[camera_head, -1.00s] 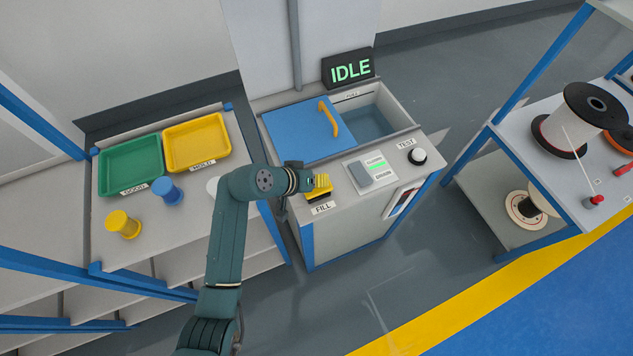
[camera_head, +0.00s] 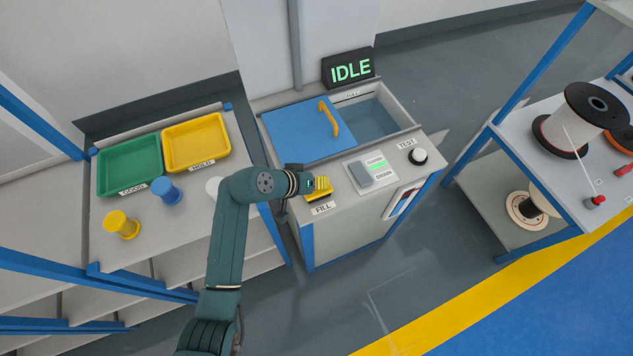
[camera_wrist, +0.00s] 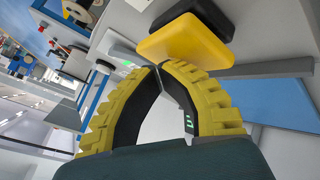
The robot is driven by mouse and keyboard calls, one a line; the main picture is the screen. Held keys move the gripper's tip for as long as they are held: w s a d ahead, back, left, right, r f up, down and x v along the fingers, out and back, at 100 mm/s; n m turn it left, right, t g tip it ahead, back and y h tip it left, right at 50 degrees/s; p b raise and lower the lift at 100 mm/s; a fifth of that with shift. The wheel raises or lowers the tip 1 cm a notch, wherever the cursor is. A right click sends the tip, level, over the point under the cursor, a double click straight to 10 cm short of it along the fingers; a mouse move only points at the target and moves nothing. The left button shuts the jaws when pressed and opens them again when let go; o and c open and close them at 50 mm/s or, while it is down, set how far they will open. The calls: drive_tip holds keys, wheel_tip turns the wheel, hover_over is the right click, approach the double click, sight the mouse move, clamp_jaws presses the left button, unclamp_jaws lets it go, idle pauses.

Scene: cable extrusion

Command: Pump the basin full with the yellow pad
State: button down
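The yellow pad (camera_wrist: 178,38) shows with a dark base in the wrist view, just beyond my fingertips. In the head view my gripper (camera_head: 318,186) is over the pad's place behind the FILL label, and its yellow fingers blend with the pad. In the wrist view my gripper (camera_wrist: 160,68) has its ribbed fingers meeting at the tips, with nothing seen between them. I cannot tell whether they touch the pad. The basin (camera_head: 398,112) is partly covered by a blue lid (camera_head: 300,130) with a yellow handle. Blue-grey water shows in its open part.
A sign (camera_head: 349,68) reads IDLE. Green (camera_head: 128,165) and yellow (camera_head: 197,142) trays and spools stand on the left table. A shelf with cable reels is on the right.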

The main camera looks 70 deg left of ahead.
drive_tip(key=shift+f, duration=0.3)
drive_tip(key=shift+r+p, duration=1.8)
drive_tip(key=shift+r, duration=0.05)
wheel_tip(320, 180, up, 5)
drive_tip(key=p, duration=0.5)
